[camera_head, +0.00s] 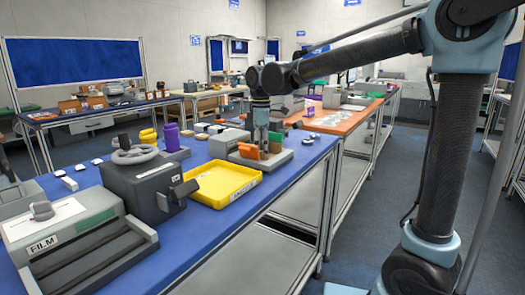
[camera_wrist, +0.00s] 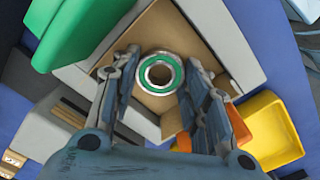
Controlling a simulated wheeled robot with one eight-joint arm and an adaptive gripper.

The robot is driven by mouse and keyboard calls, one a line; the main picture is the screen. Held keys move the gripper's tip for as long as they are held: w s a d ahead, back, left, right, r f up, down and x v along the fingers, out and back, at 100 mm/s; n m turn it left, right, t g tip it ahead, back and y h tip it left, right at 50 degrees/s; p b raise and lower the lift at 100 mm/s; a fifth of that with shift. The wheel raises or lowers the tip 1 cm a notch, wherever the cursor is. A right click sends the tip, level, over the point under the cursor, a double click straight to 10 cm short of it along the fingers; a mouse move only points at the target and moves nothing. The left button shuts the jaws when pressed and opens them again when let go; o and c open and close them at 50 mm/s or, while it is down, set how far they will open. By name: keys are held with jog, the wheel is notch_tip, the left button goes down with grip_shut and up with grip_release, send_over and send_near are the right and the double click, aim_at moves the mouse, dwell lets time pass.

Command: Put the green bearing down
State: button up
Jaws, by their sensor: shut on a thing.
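The green bearing, a metal ring with a green inner band (camera_wrist: 160,74), sits between the fingertips of my gripper (camera_wrist: 161,70) in the wrist view. My gripper is shut on it. Below the bearing is a brown-floored recess in a grey fixture (camera_wrist: 230,38); I cannot tell whether the bearing touches the floor. In the head view my gripper (camera_head: 262,146) points down over the grey fixture on the blue table (camera_head: 160,262). The bearing cannot be made out in the head view.
A yellow tray (camera_head: 222,202) stands in front of the fixture. Orange parts (camera_head: 249,151) and a green part (camera_head: 276,137) are close to my gripper. A dark grey box with a wheel (camera_head: 135,190) and the FILM machine (camera_head: 60,235) stand at the left.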

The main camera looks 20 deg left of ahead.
aim_at(261, 153)
jog(key=o, duration=0.9)
jog(key=shift+f, duration=0.1)
jog(key=shift+c, duration=0.2)
notch_tip(261, 153, up, 12)
jog(key=w+d+f+m, duration=0.2)
jog(key=d+m, duration=0.1)
jog(key=d, duration=0.5)
jog(key=w+d+f+m, duration=0.1)
jog(key=d+f+m, duration=0.1)
jog(key=d, duration=0.5)
jog(key=s+d+f+m+t, duration=0.15)
jog(key=d+f+m, duration=0.4)
jog(key=d, duration=0.95)
jog(key=s+d+f+m, duration=0.5)
jog(key=d+f, duration=0.3)
jog(key=f, duration=0.2)
jog(key=s+d+f+m, duration=0.6)
jog(key=s+d+f, duration=0.2)
jog(key=f, duration=0.2)
jog(key=shift+s+d+f+t, duration=0.15)
jog(key=shift+d+f+t, duration=0.1)
jog(key=shift+f+t, duration=0.1)
